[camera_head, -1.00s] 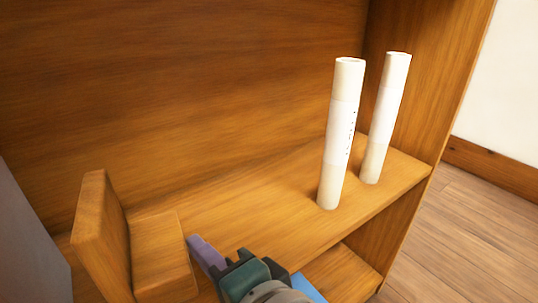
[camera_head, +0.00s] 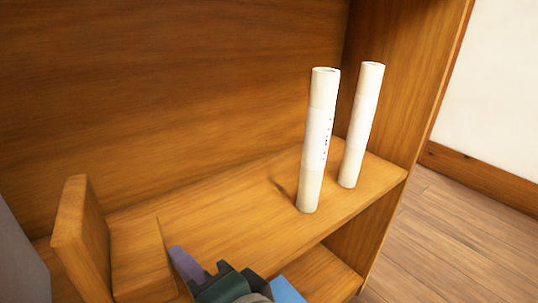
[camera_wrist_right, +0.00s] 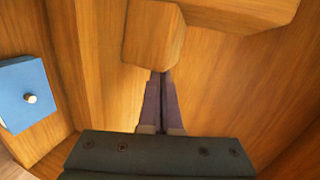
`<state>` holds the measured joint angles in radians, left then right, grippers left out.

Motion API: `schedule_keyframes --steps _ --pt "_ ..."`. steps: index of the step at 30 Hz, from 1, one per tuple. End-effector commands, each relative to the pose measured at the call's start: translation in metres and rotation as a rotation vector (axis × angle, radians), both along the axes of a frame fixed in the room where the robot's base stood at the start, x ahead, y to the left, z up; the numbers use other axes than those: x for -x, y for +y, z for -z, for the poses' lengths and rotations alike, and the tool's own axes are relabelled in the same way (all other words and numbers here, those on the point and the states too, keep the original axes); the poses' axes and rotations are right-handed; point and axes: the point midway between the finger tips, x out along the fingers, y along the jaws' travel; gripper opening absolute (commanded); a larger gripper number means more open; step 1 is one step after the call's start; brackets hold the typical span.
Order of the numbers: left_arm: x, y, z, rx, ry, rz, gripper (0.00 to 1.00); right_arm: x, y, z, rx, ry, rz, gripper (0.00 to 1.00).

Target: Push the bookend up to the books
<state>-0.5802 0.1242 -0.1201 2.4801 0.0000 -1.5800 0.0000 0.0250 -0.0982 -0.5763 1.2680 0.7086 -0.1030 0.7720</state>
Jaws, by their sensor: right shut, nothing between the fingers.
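The bookend (camera_head: 82,235) is a wooden L shape on the shelf at the left in the head view, with an upright plate and a low block to its right. The block also shows at the top of the right wrist view (camera_wrist_right: 153,38). My right gripper (camera_head: 178,256) is shut and empty, with its purple fingertips (camera_wrist_right: 160,76) at the block's right end, touching or almost touching it. A grey flat thing (camera_head: 18,250) stands left of the bookend at the picture's edge, and I cannot tell if it is a book. My left gripper is not in view.
Two white tubes (camera_head: 317,145) (camera_head: 362,125) stand upright on the shelf (camera_head: 235,205) towards its right end. The shelf between bookend and tubes is clear. A blue thing with a pale knob (camera_wrist_right: 25,95) lies below, at the left of the wrist view.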

Motion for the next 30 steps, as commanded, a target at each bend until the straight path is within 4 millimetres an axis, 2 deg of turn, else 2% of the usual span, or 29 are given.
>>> schedule_keyframes --steps 11,24,30 --pt "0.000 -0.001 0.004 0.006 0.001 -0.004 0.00 0.000 0.000 0.004 0.000 0.001 -0.001 0.00" --pt "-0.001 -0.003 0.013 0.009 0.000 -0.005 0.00 -0.020 -0.028 0.004 0.001 -0.002 0.000 0.00" --pt "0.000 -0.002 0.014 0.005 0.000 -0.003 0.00 -0.023 -0.033 0.003 0.001 0.000 -0.001 0.00"
